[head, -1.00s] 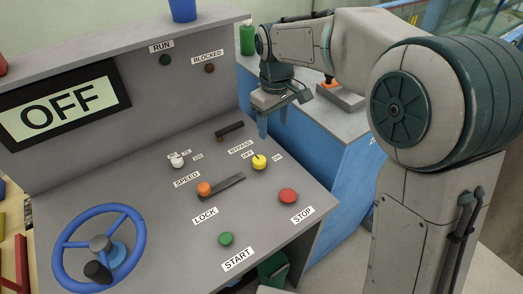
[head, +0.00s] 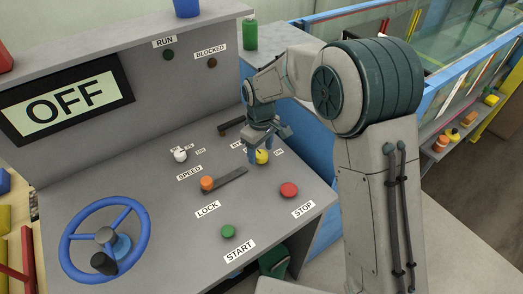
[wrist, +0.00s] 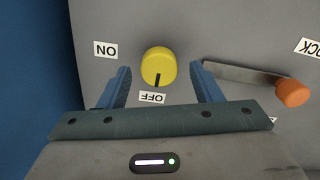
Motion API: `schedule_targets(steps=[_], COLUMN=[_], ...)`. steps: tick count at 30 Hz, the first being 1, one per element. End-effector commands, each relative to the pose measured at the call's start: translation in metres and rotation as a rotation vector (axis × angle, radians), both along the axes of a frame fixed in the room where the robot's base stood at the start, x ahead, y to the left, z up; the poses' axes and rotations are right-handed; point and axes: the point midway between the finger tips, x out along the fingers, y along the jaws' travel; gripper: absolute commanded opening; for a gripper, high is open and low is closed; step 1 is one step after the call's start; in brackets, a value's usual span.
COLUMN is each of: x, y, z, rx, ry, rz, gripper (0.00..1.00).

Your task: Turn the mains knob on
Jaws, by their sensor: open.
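No label reading "mains" is legible. A round yellow knob (head: 263,158) with OFF and ON labels sits on the grey sloped panel (head: 150,185). In the wrist view the yellow knob (wrist: 158,65) shows its dark pointer mark aimed at the OFF label (wrist: 152,98); the ON label (wrist: 105,49) lies to its left. My gripper (head: 262,148) is over this knob and partly hides it in the head view. In the wrist view my gripper (wrist: 161,67) is open, its blue fingers on either side of the knob; contact is not visible.
A red button (head: 289,190) and green button (head: 228,231) are nearer. A blue wheel (head: 140,215) stands left. The display (head: 68,99) reads OFF.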

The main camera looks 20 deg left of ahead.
Motion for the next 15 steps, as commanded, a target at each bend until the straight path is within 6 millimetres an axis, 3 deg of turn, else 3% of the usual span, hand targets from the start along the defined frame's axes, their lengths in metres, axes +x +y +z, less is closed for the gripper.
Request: schedule_targets(steps=[5, 13, 15], x=[0.0001, 0.0003, 0.0002], y=[-0.0002, -0.0001, -0.0001], z=[-0.0114, -0.0126, -0.0126], rx=[0.000, 0.000, 0.000], ry=[0.000, -0.001, -0.001], rz=[-0.001, -0.001, -0.001], gripper=[0.59, 0.59, 0.42])
